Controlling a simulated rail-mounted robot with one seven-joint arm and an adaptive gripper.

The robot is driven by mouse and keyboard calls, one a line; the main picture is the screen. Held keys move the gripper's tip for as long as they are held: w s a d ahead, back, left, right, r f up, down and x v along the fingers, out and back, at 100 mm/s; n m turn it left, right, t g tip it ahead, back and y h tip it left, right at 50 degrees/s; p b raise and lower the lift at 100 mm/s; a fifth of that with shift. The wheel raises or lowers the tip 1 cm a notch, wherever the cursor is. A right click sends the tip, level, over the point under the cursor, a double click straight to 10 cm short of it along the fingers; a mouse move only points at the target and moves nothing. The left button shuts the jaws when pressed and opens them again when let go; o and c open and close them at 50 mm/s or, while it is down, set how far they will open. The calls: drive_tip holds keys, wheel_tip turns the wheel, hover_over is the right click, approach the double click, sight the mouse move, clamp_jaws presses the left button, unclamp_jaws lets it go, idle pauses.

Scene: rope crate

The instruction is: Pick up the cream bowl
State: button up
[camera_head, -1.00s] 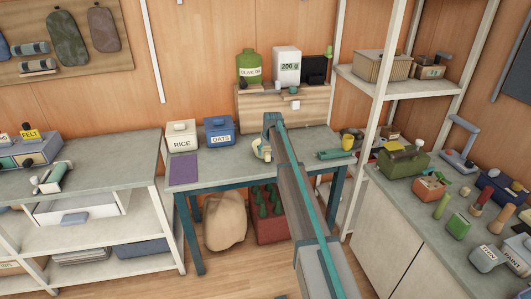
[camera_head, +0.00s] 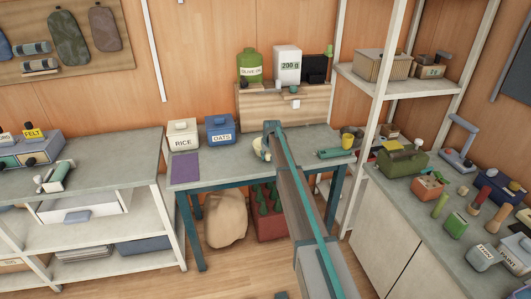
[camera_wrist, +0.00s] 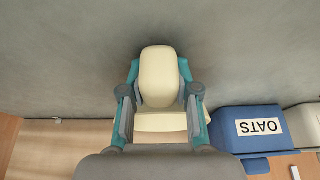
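A cream thing (camera_head: 259,150) stands at the end of my arm on the blue-legged table in the head view. In the wrist view it shows a rounded cream upper part (camera_wrist: 158,78) and a wider cream part (camera_wrist: 160,122) below it. I cannot make out which part is the bowl. My gripper (camera_wrist: 160,105) has one teal-and-grey finger on each side of the cream thing, very close to it. I cannot tell whether the pads press on it. In the head view the arm hides the right side of the cream thing and most of my gripper (camera_head: 268,146).
A blue OATS box (camera_head: 219,130) and a white RICE box (camera_head: 184,134) stand left on the table (camera_head: 218,170), with a purple mat (camera_head: 185,167) in front. A wooden drawer unit (camera_head: 287,107) stands behind. A yellow cup (camera_head: 347,141) and a green item (camera_head: 336,153) are right.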

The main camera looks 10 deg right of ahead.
clamp_jaws()
drive_tip(key=shift+r, duration=0.1)
drive_tip(key=shift+r+b, duration=0.45)
drive_tip(key=s+r+b, duration=0.4)
drive_tip(key=s+r, duration=0.8)
drive_tip(key=s, duration=0.2)
drive_tip(key=shift+b, duration=0.35)
